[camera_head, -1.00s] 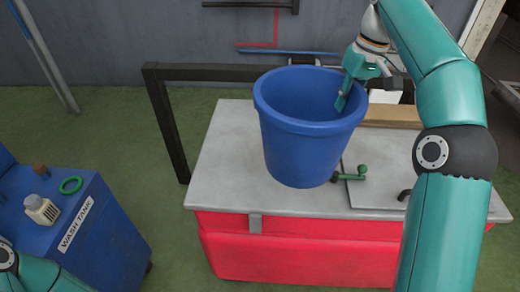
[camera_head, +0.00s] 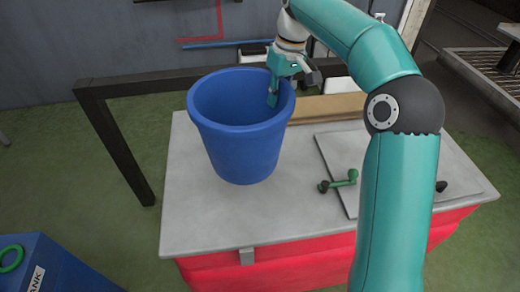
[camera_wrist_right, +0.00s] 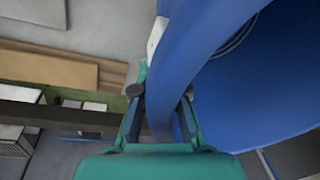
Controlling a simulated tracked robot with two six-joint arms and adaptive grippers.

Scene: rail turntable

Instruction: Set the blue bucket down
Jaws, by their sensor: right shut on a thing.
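The blue bucket (camera_head: 243,150) is upright over the left part of the grey top (camera_head: 205,218) of a red chest in the head view. I cannot tell whether its base touches the top. My right gripper (camera_head: 272,98) is shut on the bucket's far right rim, with one finger showing inside the bucket. In the right wrist view the bucket (camera_wrist_right: 265,95) fills the right side, and its wall passes between the fingers of the right gripper (camera_wrist_right: 163,98). My left gripper is not in view.
A green-handled latch (camera_head: 345,180) and a raised lid panel lie right of the bucket. A wooden board (camera_head: 328,107) lies behind it. A dark metal frame (camera_head: 110,130) stands at the left. A blue wash tank (camera_head: 45,268) is at lower left. The top's front left is clear.

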